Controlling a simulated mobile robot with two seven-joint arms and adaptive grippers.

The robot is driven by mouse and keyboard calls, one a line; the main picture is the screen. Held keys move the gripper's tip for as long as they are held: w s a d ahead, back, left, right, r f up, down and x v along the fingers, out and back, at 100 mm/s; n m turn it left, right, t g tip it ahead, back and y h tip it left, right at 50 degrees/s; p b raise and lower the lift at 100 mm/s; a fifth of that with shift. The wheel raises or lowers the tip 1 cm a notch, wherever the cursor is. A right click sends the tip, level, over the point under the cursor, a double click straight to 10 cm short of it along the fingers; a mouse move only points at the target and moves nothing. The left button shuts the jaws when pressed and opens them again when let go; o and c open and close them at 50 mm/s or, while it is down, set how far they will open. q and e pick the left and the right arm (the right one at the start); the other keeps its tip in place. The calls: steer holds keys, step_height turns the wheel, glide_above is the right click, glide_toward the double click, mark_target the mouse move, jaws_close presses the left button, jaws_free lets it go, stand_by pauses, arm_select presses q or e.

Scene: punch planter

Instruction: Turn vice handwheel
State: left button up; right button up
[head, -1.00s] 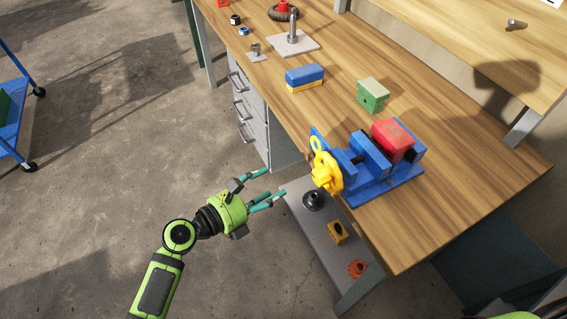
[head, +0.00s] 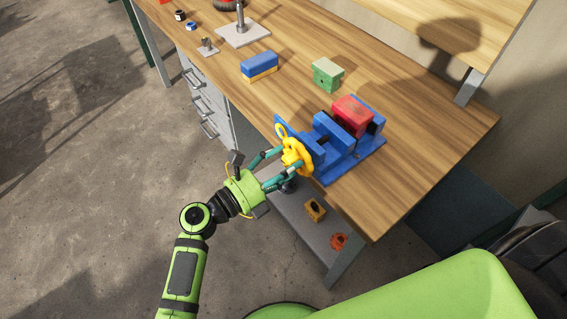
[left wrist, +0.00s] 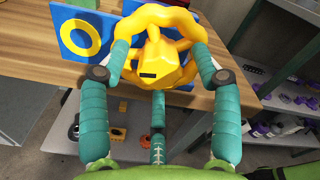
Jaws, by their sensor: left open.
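The blue vice (head: 335,148) stands at the near edge of the wooden bench, with a red block (head: 352,114) in its jaws. Its yellow handwheel (head: 294,154) faces my left gripper (head: 281,167). In the left wrist view the handwheel (left wrist: 161,60) shows large, with its hub in the middle. The teal fingers of the left gripper (left wrist: 160,70) are open, spread on both sides of the handwheel, with a third finger below the hub. The fingertips overlap the wheel's rim; I cannot tell whether they touch it. My right gripper is not in view.
On the bench stand a green block (head: 327,75), a blue and yellow block (head: 259,67) and a grey plate with a post (head: 242,35). A lower shelf (head: 290,219) holds an orange-yellow part (head: 315,210) and an orange part (head: 339,241). Drawers (head: 205,105) are under the bench.

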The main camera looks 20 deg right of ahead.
arm_select(q)
steer(key=c, duration=1.1)
steer(key=shift+c, duration=0.2)
